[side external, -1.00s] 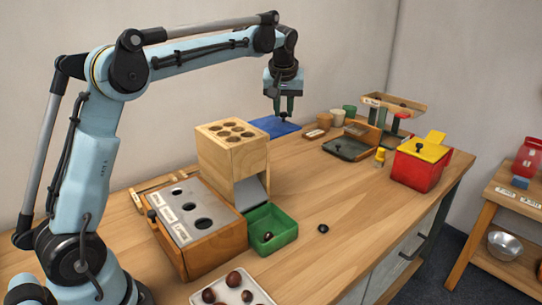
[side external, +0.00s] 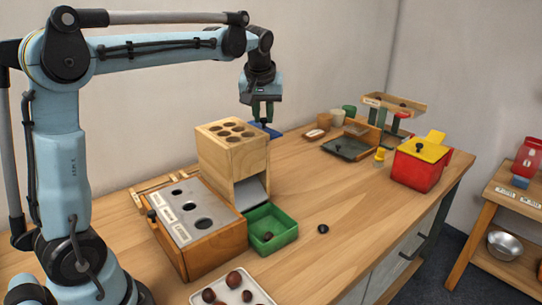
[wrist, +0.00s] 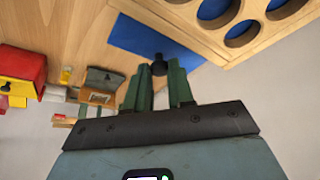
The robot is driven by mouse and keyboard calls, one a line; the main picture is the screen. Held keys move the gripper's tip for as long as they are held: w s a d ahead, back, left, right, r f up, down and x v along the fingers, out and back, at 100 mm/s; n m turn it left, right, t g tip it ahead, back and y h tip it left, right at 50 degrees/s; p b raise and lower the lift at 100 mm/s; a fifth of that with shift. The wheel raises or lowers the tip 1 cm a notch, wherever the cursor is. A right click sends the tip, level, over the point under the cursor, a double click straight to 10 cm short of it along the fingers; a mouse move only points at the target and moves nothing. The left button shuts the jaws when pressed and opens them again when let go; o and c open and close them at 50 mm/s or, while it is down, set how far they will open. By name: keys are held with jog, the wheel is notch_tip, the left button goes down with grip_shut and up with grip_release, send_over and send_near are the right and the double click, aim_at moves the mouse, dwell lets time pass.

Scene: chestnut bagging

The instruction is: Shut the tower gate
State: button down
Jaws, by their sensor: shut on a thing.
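The wooden tower (side external: 215,155) stands mid-table, with several round holes in its top. Its blue gate (side external: 270,131) is a flat plate sticking out from the tower's far side, partly hidden behind it in the side view. The wrist view shows the gate (wrist: 150,38) with a black knob (wrist: 158,60) at its outer end, and blue shows through the tower's holes. My gripper (side external: 262,124) is over the plate's outer part, pointing down, with its fingers shut on the knob. The fingertips also show in the wrist view (wrist: 160,70).
A green bin (side external: 287,229) with a chestnut sits below the tower's grey chute (side external: 251,191). A sorting box (side external: 225,248) stands nearer, a white chestnut tray (side external: 262,298) in front. A red box (side external: 415,173) and a scale stand farther right. Mid-table is mostly clear.

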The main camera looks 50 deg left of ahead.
jog(key=shift+s, duration=0.5)
jog(key=c, duration=1)
grip_release()
jog(key=w, duration=0.8)
jog(key=v, duration=1.2)
jog(key=s+d+f+m+t+h, duration=0.1)
jog(key=s+d+f+m, duration=0.2)
jog(key=s+f, duration=0.3)
jog(key=s+d+f+m+t+h, duration=0.1)
jog(key=s+d+f+m, duration=0.2)
jog(key=s+f, duration=0.4)
jog(key=s+d+f+m+t+h, duration=0.1)
jog(key=s+d+f+m+t, duration=0.1)
jog(key=s+d+f, duration=0.3)
jog(key=shift+s+f+m, duration=0.5)
jog(key=shift+s+f, duration=0.35)
jog(key=shift+s, duration=0.3)
